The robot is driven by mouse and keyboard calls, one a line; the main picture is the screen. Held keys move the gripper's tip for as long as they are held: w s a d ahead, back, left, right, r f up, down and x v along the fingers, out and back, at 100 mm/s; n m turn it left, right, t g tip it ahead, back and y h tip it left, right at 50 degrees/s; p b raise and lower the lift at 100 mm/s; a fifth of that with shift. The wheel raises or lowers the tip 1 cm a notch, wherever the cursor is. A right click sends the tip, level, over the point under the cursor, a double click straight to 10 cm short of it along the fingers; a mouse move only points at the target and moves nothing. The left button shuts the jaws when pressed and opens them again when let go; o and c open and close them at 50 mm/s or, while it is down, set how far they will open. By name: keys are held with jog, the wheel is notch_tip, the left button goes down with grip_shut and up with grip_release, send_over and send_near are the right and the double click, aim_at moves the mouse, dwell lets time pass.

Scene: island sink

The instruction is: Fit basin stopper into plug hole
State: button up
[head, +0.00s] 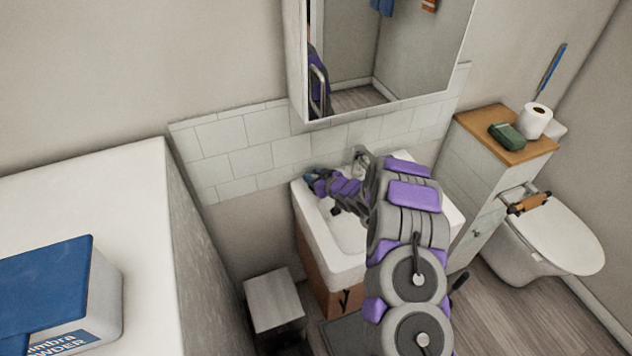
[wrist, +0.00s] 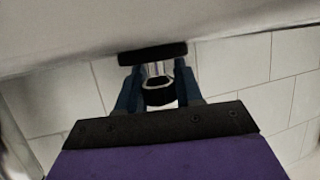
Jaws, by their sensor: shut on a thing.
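My gripper (head: 309,181) is at the back left corner of the white basin (head: 346,262), by the tiled wall. In the wrist view its blue fingers (wrist: 157,84) are shut on the stopper (wrist: 152,55). The stopper shows a wide black disc beyond the fingertips and a silver and black part between them. The disc is close to a pale surface at the top of the wrist view; I cannot tell whether they touch. The plug hole cannot be made out in either view. A small dark shape lies below my wrist over the bowl; I cannot tell what it is.
A tap (head: 361,157) stands at the back of the basin, close to my arm. A mirror cabinet (head: 385,50) hangs above. A wooden-topped cabinet (head: 480,128) and toilet (head: 550,235) stand right. A white-topped unit (head: 130,215) stands left, a small bin (head: 272,302) below.

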jog(key=shift+r, duration=0.55)
jog(key=r, duration=0.1)
jog(key=p, duration=0.1)
jog(key=r, duration=0.1)
jog(key=shift+s+d+r, duration=0.3)
jog(key=shift+s, duration=0.05)
jog(key=s+d+r+p, duration=0.1)
jog(key=s+d, duration=0.3)
jog(key=s, duration=0.3)
jog(key=s+d+p, duration=0.2)
jog(key=s+d, duration=0.1)
jog(key=s, duration=0.3)
jog(key=w+d+r+m+t+h, duration=0.1)
jog(key=d+r+m+h, duration=0.2)
jog(key=r, duration=0.5)
jog(key=w+d+r+m+t+h, duration=0.1)
jog(key=d+r+m+h, duration=0.3)
jog(key=r, duration=0.4)
jog(key=shift+d+r+m+t+h, duration=0.3)
jog(key=shift+d+t+h, duration=0.1)
jog(key=shift+d+h, duration=0.25)
